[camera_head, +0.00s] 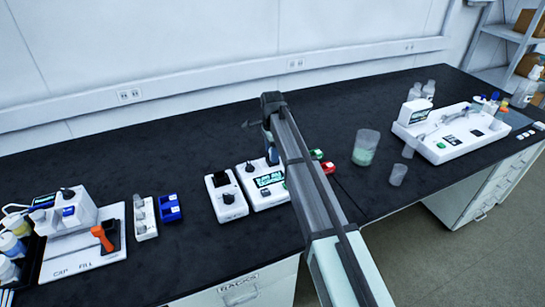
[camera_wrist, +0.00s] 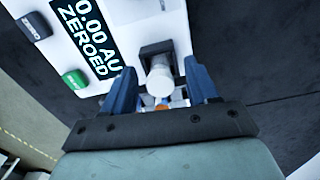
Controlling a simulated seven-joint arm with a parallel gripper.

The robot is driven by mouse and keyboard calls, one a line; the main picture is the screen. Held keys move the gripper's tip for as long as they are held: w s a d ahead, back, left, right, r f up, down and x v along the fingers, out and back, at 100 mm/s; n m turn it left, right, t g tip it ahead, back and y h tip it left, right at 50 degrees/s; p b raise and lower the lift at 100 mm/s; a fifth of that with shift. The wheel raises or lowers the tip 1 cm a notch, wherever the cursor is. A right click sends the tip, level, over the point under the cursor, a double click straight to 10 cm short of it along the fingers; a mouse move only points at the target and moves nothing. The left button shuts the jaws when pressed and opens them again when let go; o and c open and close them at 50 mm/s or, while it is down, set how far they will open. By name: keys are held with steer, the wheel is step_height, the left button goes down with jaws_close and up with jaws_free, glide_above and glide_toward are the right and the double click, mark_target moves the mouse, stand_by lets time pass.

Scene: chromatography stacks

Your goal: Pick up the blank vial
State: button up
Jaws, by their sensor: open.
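In the wrist view, a vial with a pale, whitish round top (camera_wrist: 159,77) stands in a black square holder on a white instrument (camera_wrist: 115,12). I take it to be the blank vial, but no label shows. My gripper (camera_wrist: 160,72) is open, with one blue finger on each side of the vial. I cannot tell whether the fingers touch it. A small orange patch shows between the fingers, near the gripper's base. In the head view, my gripper (camera_head: 270,150) is over the back of the white instrument (camera_head: 256,195), and the vial cannot be made out there.
The instrument's display reads 0.00 AU ZEROED. A white unit with a black knob (camera_head: 227,197) stands close on its left. A blue rack (camera_head: 169,208) is further left. Red (camera_head: 328,167) and green blocks, and a beaker (camera_head: 366,147), lie to the right. The back of the bench is clear.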

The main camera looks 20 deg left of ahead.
steer(key=shift+f, duration=0.1)
steer(key=shift+c, duration=0.2)
jaws_close()
stand_by(0.4)
